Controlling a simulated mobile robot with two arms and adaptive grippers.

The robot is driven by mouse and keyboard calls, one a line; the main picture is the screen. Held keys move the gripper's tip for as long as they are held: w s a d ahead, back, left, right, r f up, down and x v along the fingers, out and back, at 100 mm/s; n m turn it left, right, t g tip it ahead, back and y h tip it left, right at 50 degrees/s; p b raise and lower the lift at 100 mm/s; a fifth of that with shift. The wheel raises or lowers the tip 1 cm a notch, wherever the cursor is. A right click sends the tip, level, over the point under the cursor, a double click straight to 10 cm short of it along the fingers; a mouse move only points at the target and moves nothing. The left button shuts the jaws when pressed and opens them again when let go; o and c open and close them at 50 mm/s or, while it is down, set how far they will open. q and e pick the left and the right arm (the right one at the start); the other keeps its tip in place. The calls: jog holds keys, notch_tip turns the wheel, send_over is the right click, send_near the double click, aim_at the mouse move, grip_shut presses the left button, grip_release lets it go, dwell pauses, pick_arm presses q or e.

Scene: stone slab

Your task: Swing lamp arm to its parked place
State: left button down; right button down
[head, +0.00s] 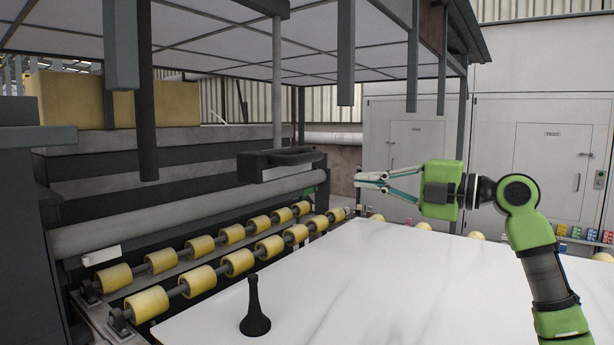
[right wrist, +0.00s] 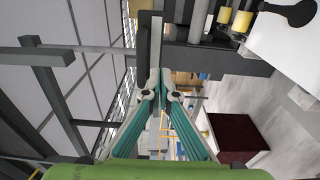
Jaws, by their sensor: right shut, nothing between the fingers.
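The lamp arm shows in the head view as a thin vertical post (head: 277,85) coming down from the canopy, with a long dark lamp head (head: 282,160) at its lower end, above the rollers. My right gripper (head: 358,182) is to the right of the lamp head, slightly lower in the picture, with a visible gap between them. Its fingers are shut and hold nothing. In the right wrist view the fingertips (right wrist: 151,80) point at a dark bar (right wrist: 150,40), which may be the lamp head. No marked parking place can be made out. My left gripper is not in view.
A white stone slab (head: 390,285) fills the lower right, with a black flared object (head: 255,312) standing on it. Yellow rollers (head: 240,262) run along its left edge. Grey posts (head: 346,55) hang from the canopy. Cabinets (head: 540,150) stand behind.

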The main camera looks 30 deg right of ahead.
aim_at(296, 174)
jog(key=p+x, duration=0.8)
jog(key=x, duration=0.5)
jog(key=shift+a+r, duration=0.1)
jog(key=shift+a, duration=0.05)
jog(key=shift+w+a+p, duration=0.2)
jog(key=shift+w+p, duration=0.1)
jog(key=shift+w, duration=0.15)
jog(key=shift+w, duration=0.1)
